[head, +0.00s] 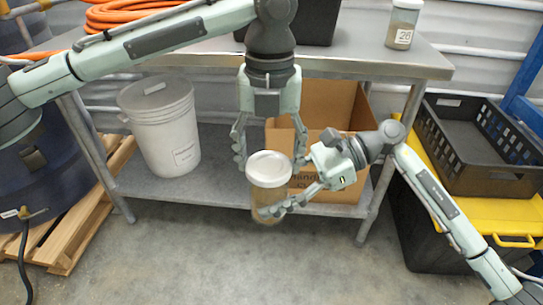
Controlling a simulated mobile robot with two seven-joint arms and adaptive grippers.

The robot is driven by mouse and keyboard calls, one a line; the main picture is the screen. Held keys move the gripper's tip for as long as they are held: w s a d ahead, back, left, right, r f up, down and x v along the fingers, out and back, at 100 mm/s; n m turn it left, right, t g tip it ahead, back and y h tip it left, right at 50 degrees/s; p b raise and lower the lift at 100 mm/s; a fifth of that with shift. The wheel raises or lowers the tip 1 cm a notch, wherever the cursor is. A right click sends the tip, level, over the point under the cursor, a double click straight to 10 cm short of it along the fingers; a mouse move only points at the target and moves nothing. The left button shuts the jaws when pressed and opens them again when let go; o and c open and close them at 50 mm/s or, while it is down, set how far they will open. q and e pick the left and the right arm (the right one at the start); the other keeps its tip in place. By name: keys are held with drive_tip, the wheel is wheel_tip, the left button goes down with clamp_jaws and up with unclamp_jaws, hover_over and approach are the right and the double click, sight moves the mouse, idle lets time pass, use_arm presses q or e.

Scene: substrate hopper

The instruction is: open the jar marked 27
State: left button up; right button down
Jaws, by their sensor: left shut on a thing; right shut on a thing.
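A clear jar (267,205) with brownish contents and a pale round lid (269,168) is held upright in the air in front of the table. No number shows on the side I see. My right gripper (279,199) comes from the right and is shut on the jar's body. My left gripper (270,158) points down from above, with its fingers on either side of the lid, shut on it. The lid sits on top of the jar; I cannot tell whether it is loose.
A metal table (345,62) stands behind, with a jar marked 28 (402,24) and a dark bin (314,22) on top. Its lower shelf (222,183) holds a white bucket (165,135) and a cardboard box (330,105). A black crate (480,145) is at right.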

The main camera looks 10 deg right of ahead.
use_arm(q)
drive_tip(key=n, duration=0.5)
drive_tip(key=shift+s, duration=0.15)
drive_tip(key=n, duration=0.7)
drive_tip(key=shift+a+n, duration=0.15)
drive_tip(key=shift+n, duration=0.25)
drive_tip(key=n, duration=0.5)
drive_tip(key=shift+s+a, duration=0.15)
drive_tip(key=shift+s, duration=0.05)
drive_tip(key=n, duration=0.5)
drive_tip(key=shift+s, duration=0.15)
drive_tip(key=n, duration=0.5)
drive_tip(key=shift+s, duration=0.1)
drive_tip(key=n, duration=0.5)
drive_tip(key=shift+s, duration=0.15)
drive_tip(key=n, duration=1.1)
drive_tip(key=shift+d+n, duration=0.3)
drive_tip(key=shift+n, duration=0.1)
